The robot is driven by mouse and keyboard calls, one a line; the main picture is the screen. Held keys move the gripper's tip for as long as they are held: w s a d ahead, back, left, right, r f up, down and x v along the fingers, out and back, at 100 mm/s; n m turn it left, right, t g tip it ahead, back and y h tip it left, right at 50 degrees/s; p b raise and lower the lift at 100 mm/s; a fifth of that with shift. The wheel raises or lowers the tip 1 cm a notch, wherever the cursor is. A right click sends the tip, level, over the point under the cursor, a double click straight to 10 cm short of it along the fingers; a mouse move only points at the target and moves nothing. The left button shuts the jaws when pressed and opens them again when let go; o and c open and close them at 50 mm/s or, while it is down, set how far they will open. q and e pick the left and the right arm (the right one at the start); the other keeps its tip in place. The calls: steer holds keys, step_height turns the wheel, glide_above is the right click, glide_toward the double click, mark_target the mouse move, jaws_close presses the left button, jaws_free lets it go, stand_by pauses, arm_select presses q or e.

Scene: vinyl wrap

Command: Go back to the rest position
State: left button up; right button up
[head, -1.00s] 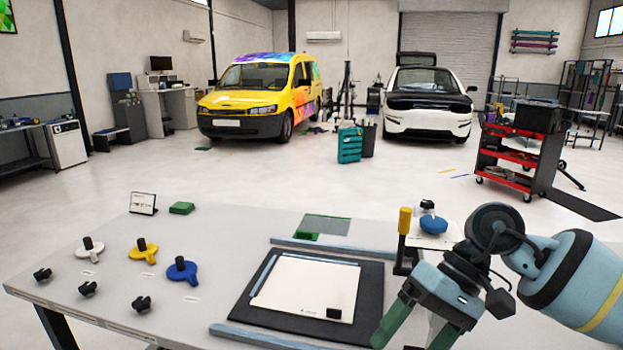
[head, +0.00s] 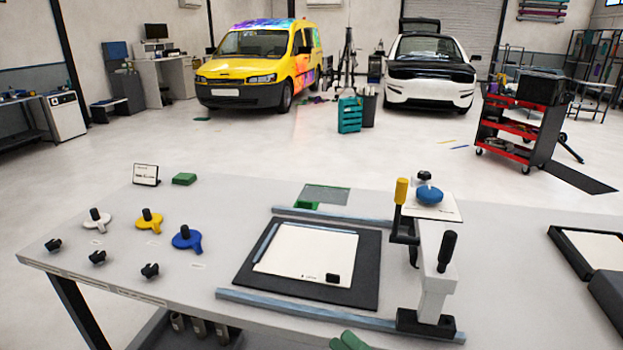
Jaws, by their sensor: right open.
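Only a small green tip of my right gripper (head: 349,341) shows, at the bottom edge of the head view, in front of the workbench (head: 225,240). It is low, near the bench's front edge, and no object shows in it. The rest of that gripper and its arm are cut off by the frame. My left gripper is not in view. On the bench, a dark mat (head: 358,285) carries a white sheet (head: 305,254) with a small black block (head: 332,279) on it.
A grey clamp-like stand (head: 434,265) with a black handle rises right of the mat. White, yellow and blue knobbed pieces (head: 187,238) lie left. An open black case (head: 585,245) lies far right.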

steer(key=s+d+f+m+t+h, duration=0.1)
steer(key=s+d+f+m+h, duration=0.25)
steer(key=f+m+h, duration=0.4)
steer(key=s+d+f+m+t+h, duration=0.15)
steer(key=d+f+m+h, duration=0.25)
steer(key=f+m, duration=0.55)
steer(key=s+d+f+m+g+h, duration=0.2)
steer(key=s+f+m, duration=0.4)
steer(key=s, duration=0.3)
steer(key=s+d+f+m+g+h+p, duration=0.1)
steer(key=s+d+f+m+g, duration=0.3)
steer(key=s, duration=0.6)
step_height(320, 180, down, 2)
steer(key=m+g+h, duration=0.1)
steer(key=m, duration=0.2)
steer(key=shift+d+f, duration=0.15)
steer(key=shift+d, duration=0.15)
steer(key=shift+h, duration=0.25)
